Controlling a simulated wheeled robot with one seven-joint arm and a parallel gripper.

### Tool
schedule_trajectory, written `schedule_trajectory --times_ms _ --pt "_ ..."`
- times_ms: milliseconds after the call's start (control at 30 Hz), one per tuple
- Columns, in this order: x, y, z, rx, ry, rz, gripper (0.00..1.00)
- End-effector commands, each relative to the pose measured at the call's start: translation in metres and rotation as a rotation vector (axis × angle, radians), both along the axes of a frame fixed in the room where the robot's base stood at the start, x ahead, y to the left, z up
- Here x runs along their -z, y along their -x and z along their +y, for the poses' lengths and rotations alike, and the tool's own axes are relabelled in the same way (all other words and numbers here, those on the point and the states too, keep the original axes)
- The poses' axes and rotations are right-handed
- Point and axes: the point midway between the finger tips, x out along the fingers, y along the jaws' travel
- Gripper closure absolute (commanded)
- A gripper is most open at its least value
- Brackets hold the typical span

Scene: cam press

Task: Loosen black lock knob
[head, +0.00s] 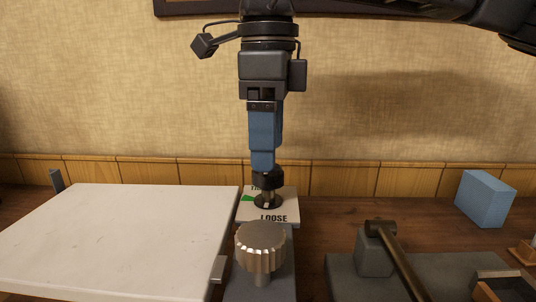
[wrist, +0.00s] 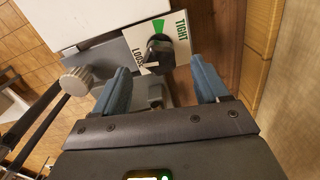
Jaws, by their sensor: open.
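The black lock knob (wrist: 160,46) stands on a white dial plate (wrist: 180,35) marked TIGHT and LOOSE with a green wedge. In the head view the plate (head: 284,208) lies behind the silver knob, and the black knob (head: 267,181) shows just under my fingers. My gripper (head: 263,166) points down over it. In the wrist view the blue fingers of my gripper (wrist: 161,82) are apart, with nothing held between them. The black knob appears beyond the gap between the fingertips. I cannot tell whether they touch it. A pale mark shows at its lower edge, near LOOSE.
A ribbed silver knob (head: 260,247) stands in front of the dial plate. A white slab (head: 110,235) fills the left. At right are a dark lever (head: 400,262) on a grey block and a blue box (head: 485,198). A panelled wall (head: 400,180) is behind.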

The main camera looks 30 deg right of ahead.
Motion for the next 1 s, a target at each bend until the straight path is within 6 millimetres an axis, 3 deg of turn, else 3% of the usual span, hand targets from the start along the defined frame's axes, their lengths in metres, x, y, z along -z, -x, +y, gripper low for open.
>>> schedule_trajectory --times_ms 100,300,1000 --pt "-0.021 0.0 0.0 0.001 0.001 -0.002 0.26" --pt "-0.041 0.0 0.0 0.001 0.0 0.0 0.26" --pt "-0.044 0.0 0.0 0.0 -0.001 0.001 0.26"
